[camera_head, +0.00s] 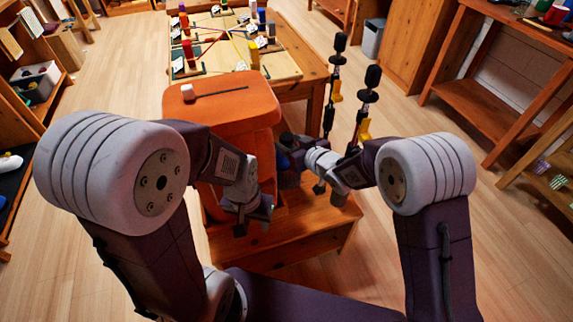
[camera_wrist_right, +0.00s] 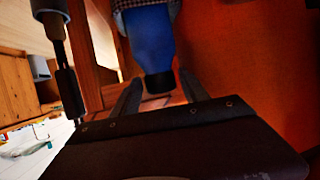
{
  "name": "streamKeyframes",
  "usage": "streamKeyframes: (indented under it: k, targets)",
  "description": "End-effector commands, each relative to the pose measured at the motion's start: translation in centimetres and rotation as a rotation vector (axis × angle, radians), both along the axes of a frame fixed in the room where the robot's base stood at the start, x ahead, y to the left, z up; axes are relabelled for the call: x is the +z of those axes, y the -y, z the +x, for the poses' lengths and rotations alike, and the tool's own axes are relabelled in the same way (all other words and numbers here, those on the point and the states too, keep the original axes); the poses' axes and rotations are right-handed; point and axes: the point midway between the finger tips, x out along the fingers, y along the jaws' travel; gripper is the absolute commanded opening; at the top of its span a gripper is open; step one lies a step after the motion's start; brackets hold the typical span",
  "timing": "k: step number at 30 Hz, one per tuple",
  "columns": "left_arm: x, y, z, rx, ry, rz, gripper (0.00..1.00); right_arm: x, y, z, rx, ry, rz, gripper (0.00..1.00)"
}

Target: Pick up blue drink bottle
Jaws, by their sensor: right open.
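The blue drink bottle (camera_wrist_right: 151,38) hangs into the right wrist view from the top, its black cap (camera_wrist_right: 158,84) pointing toward my right gripper (camera_wrist_right: 159,77). The gripper's two fingers are apart, one on each side of the cap end, with visible gaps. I cannot tell how deep the bottle sits between them. In the head view a small blue patch of the bottle (camera_head: 283,161) shows beside my right gripper (camera_head: 291,176), which hides most of it. My left gripper (camera_head: 254,217) is in front of the orange seat, lower left of the bottle; its jaw opening is unclear.
An orange chair or cabinet top (camera_head: 225,100) stands just left of the bottle, with a white-capped item and a dark stick on it. A wooden step (camera_head: 290,238) lies below. Black-and-yellow poles (camera_head: 333,85) stand right. A game table (camera_head: 286,69) is behind.

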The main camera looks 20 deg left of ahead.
Motion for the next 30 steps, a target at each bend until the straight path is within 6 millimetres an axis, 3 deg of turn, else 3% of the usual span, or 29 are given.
streamKeyframes:
  k: [7, 12, 13, 24, 30]
  targets:
    - [0.0, 0.0, 0.0, 0.000, 0.000, 0.000, 0.36, -0.1, -0.2, 0.2, -0.001, 0.000, -0.001, 0.52]
    - [0.0, 0.0, 0.0, 0.000, 0.000, 0.000, 0.36, -0.1, -0.2, 0.2, -0.001, 0.000, -0.001, 0.05]
    - [0.0, 0.0, 0.0, 0.000, 0.000, 0.000, 0.36, -0.1, -0.2, 0.2, -0.001, 0.000, -0.001, 0.00]
    - [0.1, 0.0, 0.0, 0.000, 0.000, 0.000, 0.36, 0.3, -0.2, 0.3, -0.001, 0.002, 0.002, 0.00]
    - [1.5, 0.0, 0.0, 0.000, 0.000, 0.000, 0.36, 3.1, -0.2, 0.3, -0.001, 0.004, 0.004, 0.00]
